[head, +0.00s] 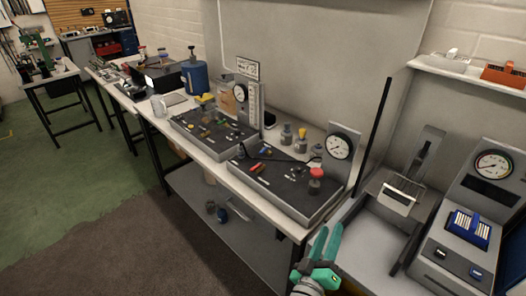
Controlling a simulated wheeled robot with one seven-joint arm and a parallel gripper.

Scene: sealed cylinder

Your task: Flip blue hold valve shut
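I cannot tell for sure which part is the blue hold valve. Small blue parts show on the near black-topped gauge panel (318,205), close to its back edge, too small to make out.
The near panel bears a red-topped knob (316,173), a red handle (257,168) and a round gauge (340,146). A second panel (205,140) with a gauge stands farther left. A black upright bar (371,135) stands right of the near panel. Open floor (90,235) lies left.

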